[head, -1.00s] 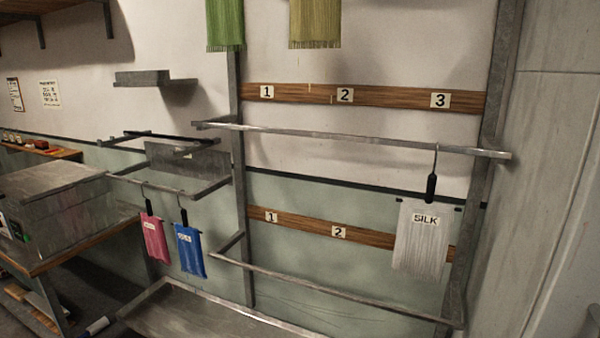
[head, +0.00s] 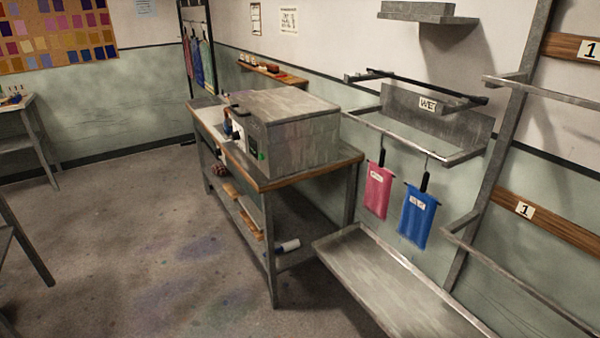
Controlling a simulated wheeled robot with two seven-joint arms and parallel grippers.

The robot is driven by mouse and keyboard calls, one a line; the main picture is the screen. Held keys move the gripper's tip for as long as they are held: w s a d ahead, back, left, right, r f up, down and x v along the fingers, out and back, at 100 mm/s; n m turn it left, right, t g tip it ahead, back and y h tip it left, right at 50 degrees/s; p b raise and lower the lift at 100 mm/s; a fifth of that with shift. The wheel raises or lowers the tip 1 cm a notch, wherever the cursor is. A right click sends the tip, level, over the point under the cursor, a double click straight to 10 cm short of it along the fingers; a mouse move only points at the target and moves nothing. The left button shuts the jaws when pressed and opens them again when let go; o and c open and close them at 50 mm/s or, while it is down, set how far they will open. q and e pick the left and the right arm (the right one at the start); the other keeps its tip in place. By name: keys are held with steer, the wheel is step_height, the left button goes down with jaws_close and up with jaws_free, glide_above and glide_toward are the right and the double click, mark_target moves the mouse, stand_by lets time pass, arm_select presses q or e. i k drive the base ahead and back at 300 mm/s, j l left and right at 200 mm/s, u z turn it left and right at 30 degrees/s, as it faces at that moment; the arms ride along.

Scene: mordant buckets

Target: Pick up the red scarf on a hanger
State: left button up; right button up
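A pinkish-red scarf (head: 379,192) with a small white label hangs from a dark-handled hanger on the front bar of a metal rail frame, right of centre. A blue scarf (head: 417,216) with a white label hangs on the same bar, just to its right. Further away, at the back left, another rack holds a reddish scarf (head: 187,56), a blue one (head: 196,62) and a green one (head: 208,62), seen small. Neither of my grippers is in view.
A workbench (head: 262,182) with a grey metal box (head: 290,130) stands left of the hanging scarves. A metal trough (head: 390,280) lies low beneath them. A wall shelf (head: 428,12) and numbered wooden rails (head: 560,218) are at right. The floor (head: 130,240) at left is open.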

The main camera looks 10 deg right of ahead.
mark_target(379, 179)
steer(key=i+j+u, duration=0.3)
steer(key=i, duration=0.4)
steer(key=i+u, duration=0.25)
steer(key=i, duration=0.5)
steer(key=i+z, duration=0.45)
steer(key=i+j+z, duration=0.15)
steer(key=z, duration=0.35)
steer(key=i+j+z, duration=0.3)
steer(key=z, duration=0.15)
